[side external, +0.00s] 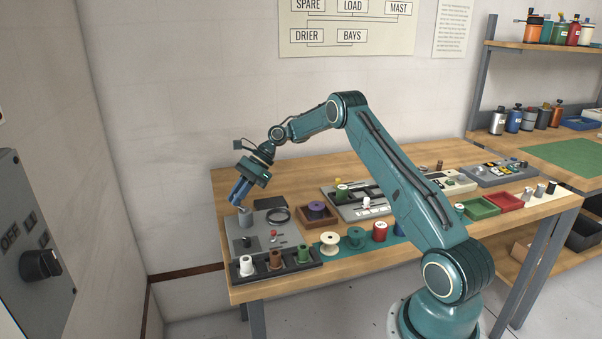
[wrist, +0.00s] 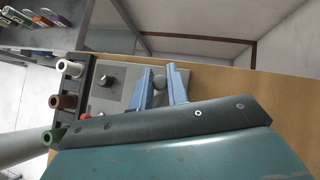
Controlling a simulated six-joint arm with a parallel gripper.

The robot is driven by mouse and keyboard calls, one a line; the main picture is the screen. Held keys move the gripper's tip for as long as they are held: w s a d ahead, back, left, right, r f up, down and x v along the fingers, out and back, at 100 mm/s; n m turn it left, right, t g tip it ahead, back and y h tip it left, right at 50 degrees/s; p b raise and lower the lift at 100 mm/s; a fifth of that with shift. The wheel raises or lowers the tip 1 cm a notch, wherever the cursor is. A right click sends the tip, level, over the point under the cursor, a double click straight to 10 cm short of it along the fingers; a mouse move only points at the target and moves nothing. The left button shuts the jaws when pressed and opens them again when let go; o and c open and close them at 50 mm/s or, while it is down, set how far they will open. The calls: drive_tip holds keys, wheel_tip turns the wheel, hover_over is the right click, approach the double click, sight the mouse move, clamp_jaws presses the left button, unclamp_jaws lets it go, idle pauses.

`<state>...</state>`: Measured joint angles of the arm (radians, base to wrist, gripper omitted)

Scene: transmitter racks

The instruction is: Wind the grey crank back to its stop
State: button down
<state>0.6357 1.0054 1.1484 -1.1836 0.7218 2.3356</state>
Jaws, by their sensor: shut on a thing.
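The grey crank (side external: 246,218) stands on a grey control panel (side external: 262,228) at the left end of the bench. My gripper (side external: 238,199) reaches down to it from above, its blue fingers tilted. In the wrist view, the rounded grey end of the crank (wrist: 159,82) shows between the two blue fingers of my gripper (wrist: 160,73), which are shut on it. The crank's lower part and its stop cannot be made out.
A rack with white, brown and green spools (side external: 275,259) stands along the panel's front. A small red-topped control (side external: 273,234) and a black knob (wrist: 108,81) are on the panel. A wooden tray with a purple spool (side external: 317,210) lies to the right.

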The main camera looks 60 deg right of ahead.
drive_tip(key=shift+a+n+g+y, duration=0.3)
drive_tip(key=shift+n+g, duration=0.4)
drive_tip(key=shift+n, duration=0.2)
drive_tip(key=c, duration=1.4)
unclamp_jaws()
drive_tip(key=shift+d+m+t, duration=0.35)
drive_tip(key=shift+m+t, duration=0.45)
drive_tip(key=shift+m, duration=0.3)
